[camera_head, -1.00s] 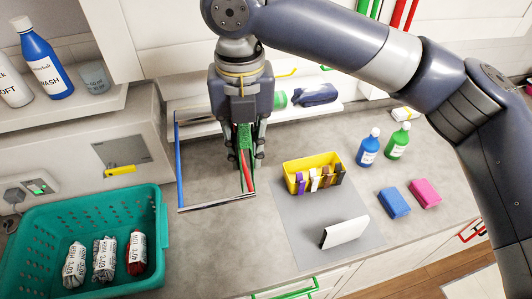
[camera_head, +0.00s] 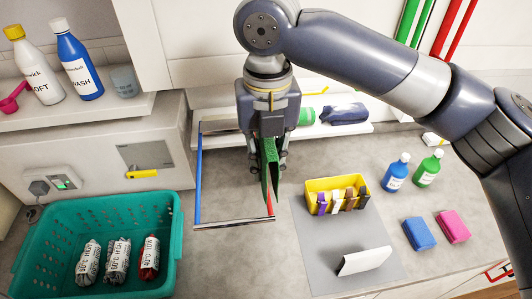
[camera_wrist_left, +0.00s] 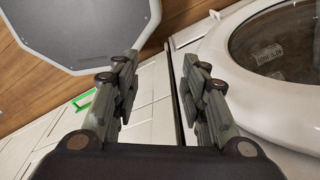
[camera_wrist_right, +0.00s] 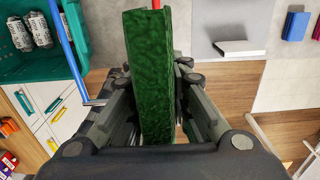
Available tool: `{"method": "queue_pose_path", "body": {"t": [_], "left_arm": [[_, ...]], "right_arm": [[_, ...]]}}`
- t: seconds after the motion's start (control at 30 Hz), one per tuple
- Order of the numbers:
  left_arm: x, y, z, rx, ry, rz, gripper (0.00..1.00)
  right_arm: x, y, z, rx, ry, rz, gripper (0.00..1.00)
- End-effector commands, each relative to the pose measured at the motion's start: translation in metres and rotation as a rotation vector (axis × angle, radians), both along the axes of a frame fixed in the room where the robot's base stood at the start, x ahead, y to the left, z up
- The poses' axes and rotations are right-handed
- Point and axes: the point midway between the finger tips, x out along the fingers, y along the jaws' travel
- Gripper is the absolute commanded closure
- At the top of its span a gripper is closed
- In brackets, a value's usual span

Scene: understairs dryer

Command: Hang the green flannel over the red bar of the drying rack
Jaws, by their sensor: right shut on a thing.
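My right gripper (camera_head: 268,158) is shut on the green flannel (camera_head: 270,168), which hangs down from its fingers, folded. The flannel also fills the middle of the right wrist view (camera_wrist_right: 150,75). It is at the right side of the drying rack (camera_head: 234,223), in line with the red bar (camera_head: 269,203). Only the near end of that bar shows; gripper and flannel hide the rest. I cannot tell whether the flannel touches the bar. The rack's blue bar (camera_head: 198,185) is bare on the left. My left gripper (camera_wrist_left: 160,75) is open and empty, away from the counter.
A teal basket (camera_head: 105,205) with several wrapped rolls stands left of the rack. A yellow bin (camera_head: 325,186) of clips, a white block (camera_head: 364,260) on a grey mat, blue and green bottles and two sponges are to the right. A shelf (camera_head: 350,131) runs behind.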

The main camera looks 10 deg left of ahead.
Motion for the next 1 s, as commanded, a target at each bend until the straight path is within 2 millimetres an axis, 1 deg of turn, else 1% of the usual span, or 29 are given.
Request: {"method": "queue_pose_path", "body": {"t": [0.03,0.13,0.27,0.4,0.53,0.77,1.0], "left_arm": [[0.01,-0.001,0.001,-0.002,-0.016,0.0,0.6],[0.018,-0.002,0.002,-0.003,-0.027,0.0,0.6],[0.012,-0.001,0.001,-0.002,-0.017,0.0,0.6],[-0.003,0.0,-0.002,0.0,0.003,0.0,0.6],[-0.011,0.001,-0.005,0.002,0.017,0.0,0.6],[-0.01,0.0,-0.009,0.001,0.016,0.0,0.6],[-0.001,0.0,-0.012,-0.001,0.002,0.0,0.6]], "right_arm": [[0.0,0.0,-0.003,0.0,0.001,0.0,0.95],[0.0,0.0,-0.008,0.0,0.001,0.0,0.95],[0.0,0.0,-0.015,0.0,0.001,0.0,0.95],[0.0,0.0,-0.023,0.0,0.001,-0.001,0.95],[0.0,0.0,-0.029,0.0,0.001,-0.001,0.95],[0.0,0.0,-0.041,0.001,0.0,-0.001,0.95],[0.0,0.0,-0.052,0.0,0.001,-0.001,0.95]]}}
